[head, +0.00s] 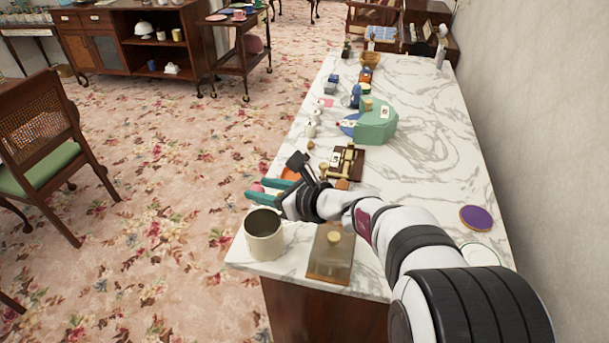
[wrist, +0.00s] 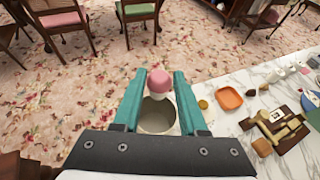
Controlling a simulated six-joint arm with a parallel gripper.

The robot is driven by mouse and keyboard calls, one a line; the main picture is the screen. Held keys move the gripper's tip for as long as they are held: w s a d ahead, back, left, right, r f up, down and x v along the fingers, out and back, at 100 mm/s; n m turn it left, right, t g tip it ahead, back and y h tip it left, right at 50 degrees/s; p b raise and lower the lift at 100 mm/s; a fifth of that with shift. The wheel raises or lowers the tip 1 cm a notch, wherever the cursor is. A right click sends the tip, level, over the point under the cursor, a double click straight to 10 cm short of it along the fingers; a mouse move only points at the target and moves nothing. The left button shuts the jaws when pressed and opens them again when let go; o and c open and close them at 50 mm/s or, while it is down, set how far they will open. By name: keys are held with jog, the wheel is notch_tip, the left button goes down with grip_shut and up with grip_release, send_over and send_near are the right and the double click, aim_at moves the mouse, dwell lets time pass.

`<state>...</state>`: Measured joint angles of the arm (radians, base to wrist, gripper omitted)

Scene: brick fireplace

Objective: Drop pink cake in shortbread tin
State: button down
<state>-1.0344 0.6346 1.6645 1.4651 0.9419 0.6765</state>
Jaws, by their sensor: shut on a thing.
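The pink cake (wrist: 159,80), a small round pink-topped piece with a paler lower part, is between the teal fingers of my gripper (wrist: 156,82). My gripper (head: 258,189) also shows in the head view, shut on the cake, with a bit of pink (head: 257,187) at its tips. The shortbread tin (head: 264,243) is a cream, open-topped cylinder standing upright at the near left corner of the marble counter. In the wrist view the tin (wrist: 157,117) appears behind and below the cake, its inside looking empty. The cake is above the tin's level, apart from it.
A wooden board with a round knob (head: 334,238) lies right of the tin. An orange dish (wrist: 229,98) and a brown wooden device (head: 346,162) are farther along the counter (head: 430,115). A green block-like item (head: 376,122) stands beyond. The counter's left edge drops to the floor.

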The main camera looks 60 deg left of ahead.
jog(key=shift+d, duration=0.1)
notch_tip(320, 180, down, 6)
dwell(0.6)
jog(key=shift+w, duration=0.1)
dwell(0.7)
jog(key=shift+c, duration=1.8)
grip_release()
jog(key=shift+r, duration=0.1)
jog(key=shift+r, duration=2.4)
